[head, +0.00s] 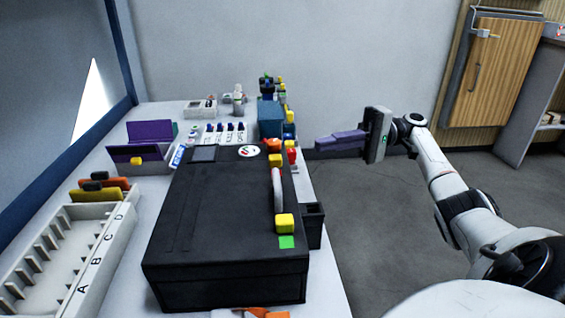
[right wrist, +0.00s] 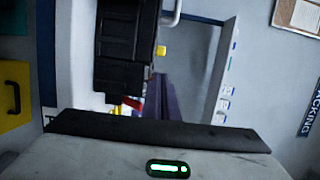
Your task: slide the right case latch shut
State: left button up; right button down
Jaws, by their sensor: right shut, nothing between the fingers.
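The black case (head: 215,225) lies closed on the white table, with a grey handle (head: 277,188) along its right side. A near yellow latch knob (head: 285,223) sits beside a green patch (head: 286,242). A far yellow latch knob (head: 275,161) sits beside an orange-red patch (head: 272,146). I cannot tell for sure which is the right latch. My right gripper (head: 319,144) is shut and empty, its purple fingers pointing left, apart from the case, to the right of its far end. In the right wrist view the fingers (right wrist: 163,97) show below a yellow knob (right wrist: 161,50). My left gripper is out of view.
A white lettered rack (head: 105,240) and a purple box (head: 140,155) stand left of the case. A blue box (head: 270,118) and several small coloured parts stand behind it. A small black bin (head: 313,225) sits at its right side. Open floor lies right of the table.

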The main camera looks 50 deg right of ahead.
aim_at(275, 161)
pick_arm(q)
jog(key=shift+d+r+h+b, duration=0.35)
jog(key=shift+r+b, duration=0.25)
jog(key=shift+b, duration=0.1)
pick_arm(e)
jog(key=shift+x, duration=4.9)
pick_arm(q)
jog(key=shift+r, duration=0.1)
